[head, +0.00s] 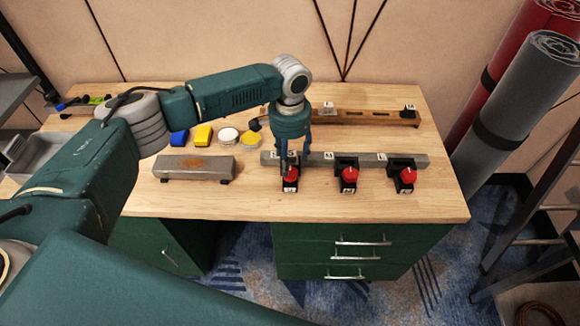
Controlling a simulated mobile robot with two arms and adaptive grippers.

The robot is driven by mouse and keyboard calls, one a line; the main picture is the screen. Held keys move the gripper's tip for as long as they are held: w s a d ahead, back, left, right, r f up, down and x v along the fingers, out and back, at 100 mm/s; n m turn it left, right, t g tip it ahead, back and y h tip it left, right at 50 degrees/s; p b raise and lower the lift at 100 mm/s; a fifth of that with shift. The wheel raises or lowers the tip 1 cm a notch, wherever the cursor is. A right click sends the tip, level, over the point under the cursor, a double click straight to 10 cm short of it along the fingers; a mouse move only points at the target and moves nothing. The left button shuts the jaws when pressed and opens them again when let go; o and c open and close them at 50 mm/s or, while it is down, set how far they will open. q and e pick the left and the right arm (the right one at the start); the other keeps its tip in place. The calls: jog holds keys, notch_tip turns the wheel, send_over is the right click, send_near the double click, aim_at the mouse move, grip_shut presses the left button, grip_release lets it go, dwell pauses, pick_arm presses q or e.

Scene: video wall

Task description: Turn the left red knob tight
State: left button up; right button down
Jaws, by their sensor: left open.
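Three red knobs sit on black clamps along a grey bar (378,160) near the table's front edge. The left red knob (291,174) is under my left gripper (290,166), which points straight down. The gripper is open with its fingers at the knob and partly covers it; I cannot tell whether they touch it. The middle red knob (349,174) and the right red knob (408,175) stand clear to the right. My right gripper is not in view.
Rolled mats (515,110) stand at the right.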

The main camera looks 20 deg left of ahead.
aim_at(290, 172)
pick_arm(q)
notch_tip(290, 172, down, 6)
jog(key=shift+r+p, duration=0.1)
jog(key=shift+p, duration=0.35)
jog(key=c, duration=1.1)
